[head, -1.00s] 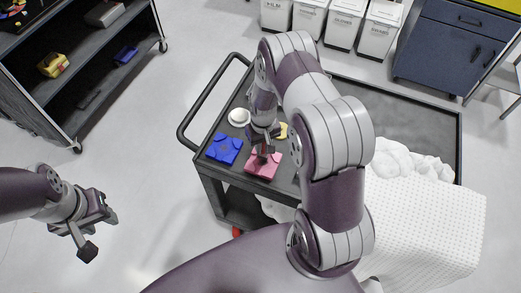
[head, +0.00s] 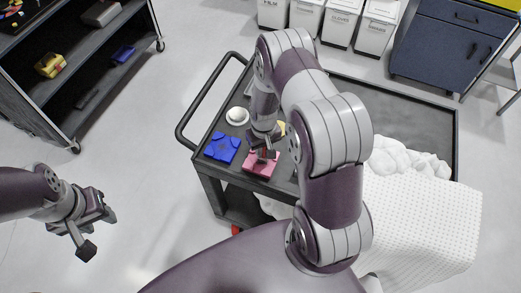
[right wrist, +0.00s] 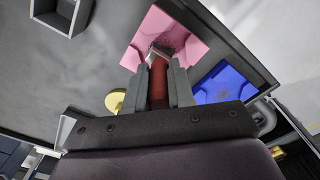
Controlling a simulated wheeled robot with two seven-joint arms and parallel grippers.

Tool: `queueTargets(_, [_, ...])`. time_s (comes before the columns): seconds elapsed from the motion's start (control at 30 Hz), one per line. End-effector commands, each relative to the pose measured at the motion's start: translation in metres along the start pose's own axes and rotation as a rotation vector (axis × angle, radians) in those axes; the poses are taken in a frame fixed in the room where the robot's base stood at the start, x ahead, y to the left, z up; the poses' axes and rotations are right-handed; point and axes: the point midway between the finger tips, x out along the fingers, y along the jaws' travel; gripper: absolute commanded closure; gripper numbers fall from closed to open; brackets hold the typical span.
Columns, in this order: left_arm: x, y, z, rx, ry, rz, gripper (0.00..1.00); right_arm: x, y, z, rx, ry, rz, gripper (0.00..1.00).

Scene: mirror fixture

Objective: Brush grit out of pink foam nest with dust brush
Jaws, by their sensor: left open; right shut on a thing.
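The pink foam nest (head: 259,168) lies on the cart top near its front edge, and it also shows in the right wrist view (right wrist: 193,49). Dark specks of grit (right wrist: 172,38) show in its middle. My right gripper (right wrist: 158,82) is shut on the dust brush (right wrist: 158,81), whose handle is red. The brush head is over or in the nest; I cannot tell whether it touches. In the head view my right gripper (head: 264,150) is above the nest and partly hides it. My left gripper (head: 94,234) is open and empty, off the cart to the left.
A blue foam nest (head: 222,147) lies left of the pink one. A white round thing (head: 237,116) and a yellow piece (right wrist: 116,100) are on the cart (head: 212,182). A grey square tray (right wrist: 61,14) stands near.

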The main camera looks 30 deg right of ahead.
Motion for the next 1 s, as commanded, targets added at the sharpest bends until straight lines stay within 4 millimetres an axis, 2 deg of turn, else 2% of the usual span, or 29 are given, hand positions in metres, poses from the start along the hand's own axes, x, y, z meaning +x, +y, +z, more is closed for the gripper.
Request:
queueTargets(0.23, [0.011,0.000,0.001,0.000,0.000,0.000,0.57,0.004,0.014,-0.015,0.000,0.000,0.000,1.00])
queueTargets(0.37, [0.007,0.000,0.001,0.000,0.000,0.000,0.57,0.001,0.012,-0.012,-0.001,-0.002,0.000,1.00])
queueTargets(0.6, [-0.002,0.000,0.000,0.000,0.000,0.000,0.57,0.001,-0.006,0.006,-0.003,-0.002,0.000,1.00])
queueTargets(0.7, [-0.001,0.000,0.000,0.000,0.000,0.000,0.57,0.004,-0.009,0.009,-0.002,-0.001,0.000,1.00])
queueTargets(0.87, [0.002,0.000,0.000,0.000,0.000,0.000,0.57,0.005,-0.005,0.005,0.000,0.000,0.000,1.00])
queueTargets(1.0, [0.009,0.000,0.001,0.000,0.000,0.000,0.57,0.007,0.005,-0.005,0.001,0.001,0.000,1.00])
